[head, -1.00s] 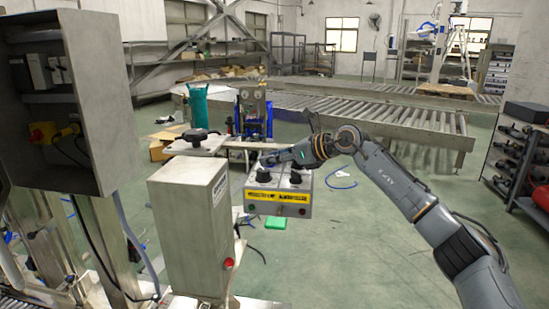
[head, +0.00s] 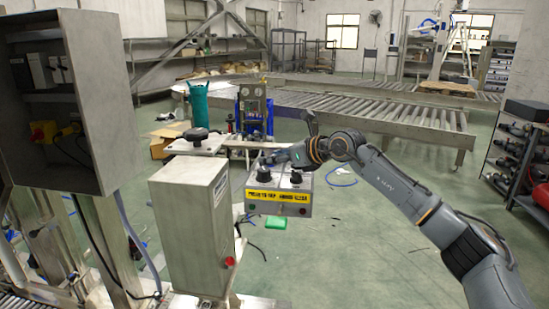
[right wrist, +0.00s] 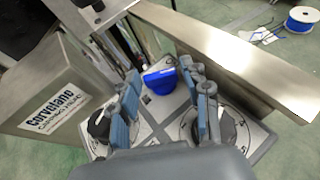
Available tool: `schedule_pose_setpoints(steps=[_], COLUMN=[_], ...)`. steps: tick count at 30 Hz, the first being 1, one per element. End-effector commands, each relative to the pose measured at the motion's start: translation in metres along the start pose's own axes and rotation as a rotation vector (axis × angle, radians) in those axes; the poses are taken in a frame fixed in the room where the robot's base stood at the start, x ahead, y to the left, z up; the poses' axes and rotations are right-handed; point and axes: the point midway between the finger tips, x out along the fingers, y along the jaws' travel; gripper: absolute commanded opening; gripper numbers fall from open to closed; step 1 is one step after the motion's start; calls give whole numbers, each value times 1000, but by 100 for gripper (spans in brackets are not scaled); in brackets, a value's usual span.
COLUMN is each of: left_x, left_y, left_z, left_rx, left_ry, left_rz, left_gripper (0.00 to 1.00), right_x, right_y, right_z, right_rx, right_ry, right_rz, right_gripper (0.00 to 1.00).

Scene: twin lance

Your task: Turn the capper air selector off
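A grey control box (head: 262,207) with a yellow label stands in the middle of the head view. Two black knobs (head: 263,174) (head: 295,176) show on its top. In the right wrist view its top plate (right wrist: 158,109) carries two black knobs on round dials (right wrist: 101,124) (right wrist: 226,126) and a blue selector knob (right wrist: 160,81) beyond them. My right gripper (head: 272,158) is over the far side of the box. In the right wrist view its fingers (right wrist: 159,76) are apart, with the blue knob between the tips. Contact cannot be told. My left gripper is out of view.
A steel box labelled Corvelano (right wrist: 45,85) stands close left of the control box, and a metal beam (right wrist: 235,58) runs close on the right. An open cabinet (head: 100,100) is at the left.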

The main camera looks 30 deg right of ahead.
Motion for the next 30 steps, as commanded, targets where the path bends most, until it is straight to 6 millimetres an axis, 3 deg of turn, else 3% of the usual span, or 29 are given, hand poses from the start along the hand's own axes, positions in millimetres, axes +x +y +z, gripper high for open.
schedule_pose_setpoints(steps=[7,21,30], left_x=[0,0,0], left_y=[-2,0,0], left_z=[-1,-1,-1], left_rx=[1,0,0], left_ry=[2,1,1], left_rz=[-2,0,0], left_gripper=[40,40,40], right_x=[-17,-107,-120], right_y=[-2,-2,0], right_z=[0,-2,-1], right_rx=[0,0,1], right_ry=[-1,2,1], right_rz=[-2,-3,1], right_gripper=[47,47,47])
